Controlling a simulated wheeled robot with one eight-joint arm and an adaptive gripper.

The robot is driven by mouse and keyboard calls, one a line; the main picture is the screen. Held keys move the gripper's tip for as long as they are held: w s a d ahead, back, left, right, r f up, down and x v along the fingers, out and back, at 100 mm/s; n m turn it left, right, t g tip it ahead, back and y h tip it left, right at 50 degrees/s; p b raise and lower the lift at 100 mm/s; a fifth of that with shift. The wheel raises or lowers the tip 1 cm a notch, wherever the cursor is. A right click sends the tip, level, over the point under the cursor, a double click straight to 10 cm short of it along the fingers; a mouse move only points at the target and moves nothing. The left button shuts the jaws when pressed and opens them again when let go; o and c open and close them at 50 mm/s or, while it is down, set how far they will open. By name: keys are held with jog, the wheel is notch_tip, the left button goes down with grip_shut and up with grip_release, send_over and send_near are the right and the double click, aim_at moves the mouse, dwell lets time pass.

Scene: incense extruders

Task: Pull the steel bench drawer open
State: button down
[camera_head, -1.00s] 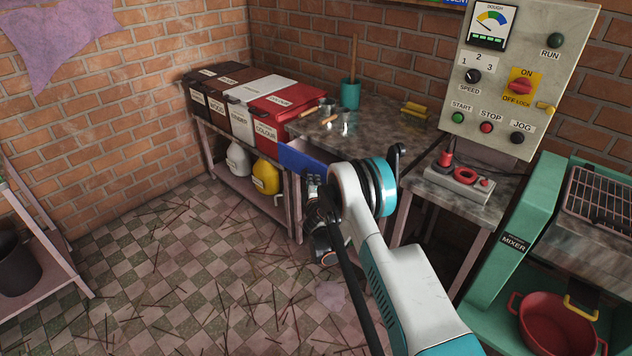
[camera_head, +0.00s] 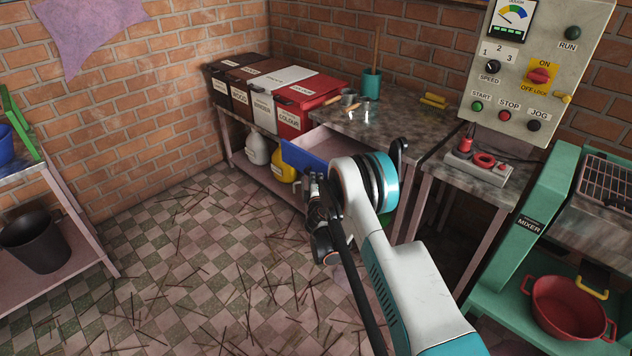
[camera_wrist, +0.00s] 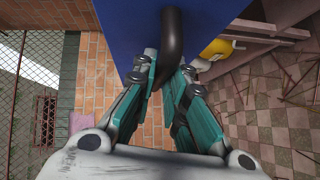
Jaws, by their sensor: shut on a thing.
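The steel bench (camera_head: 395,128) stands against the back wall, its drawer with a blue front (camera_head: 300,160) pulled partly out. The pale inside of the drawer shows behind the front. In the wrist view the blue front (camera_wrist: 118,32) fills the top, with a dark curved handle (camera_wrist: 171,40) on it. My gripper (camera_wrist: 168,72) is shut on this handle, a finger on each side. In the head view my gripper (camera_head: 316,190) is at the drawer front, and my arm hides the front's right part.
Labelled bins (camera_head: 275,100) stand left of the drawer, with a yellow jug (camera_head: 284,166) on the shelf below. A control panel (camera_head: 525,75) and a green mixer (camera_head: 540,200) stand at right. The tiled floor in front is open, strewn with thin sticks.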

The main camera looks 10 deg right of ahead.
jog(key=c, duration=1.6)
grip_release()
jog(key=shift+d, duration=0.1)
jog(key=shift+s, duration=0.1)
jog(key=s+a+r, duration=0.1)
jog(key=s, duration=0.6)
